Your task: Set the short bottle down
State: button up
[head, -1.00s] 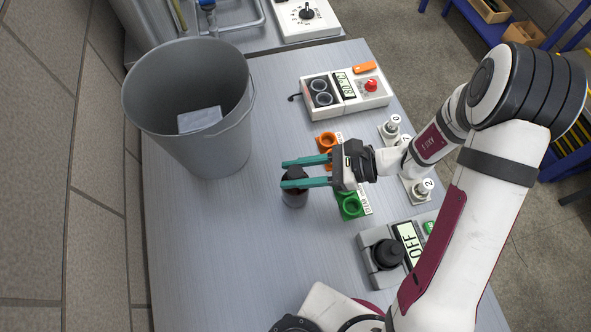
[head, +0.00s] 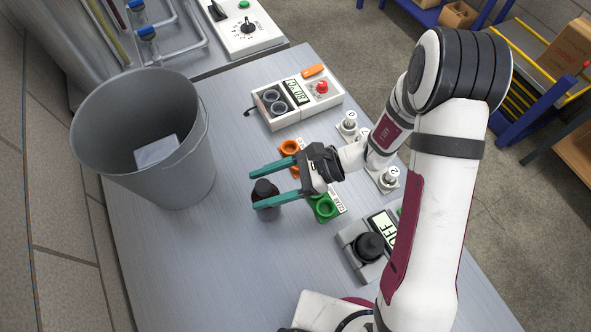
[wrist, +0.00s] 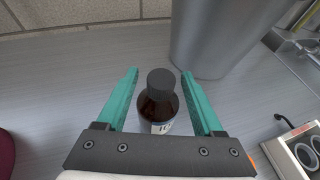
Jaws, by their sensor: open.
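The short bottle (head: 265,200) is dark brown with a black cap and stands upright on the grey table. In the wrist view the bottle (wrist: 158,108) shows its cap and part of a pale label. My gripper (head: 254,187) is open, its two teal fingers on either side of the bottle. In the wrist view a gap shows between the bottle and each finger of my gripper (wrist: 159,88).
A large grey bucket (head: 190,175) with a pale block inside stands left of the bottle. An orange ring holder (head: 289,147) and a green one (head: 323,207) are close to my gripper. A device with two round wells (head: 310,99) is behind. The table's front left is clear.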

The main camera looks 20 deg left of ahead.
jog(key=v, duration=1.2)
jog(key=s+d+r+n+t+h, duration=0.3)
jog(key=s+d+h, duration=0.2)
jog(key=s, duration=0.2)
jog(key=s+d+r+n+t+h, duration=0.2)
jog(key=s+d+r+n+h, duration=0.2)
jog(key=s+d+h, duration=0.1)
jog(key=shift+s+d+r+t, duration=0.25)
jog(key=shift+s+d+t, duration=0.25)
jog(key=shift+s, duration=0.55)
jog(key=shift+d, duration=0.1)
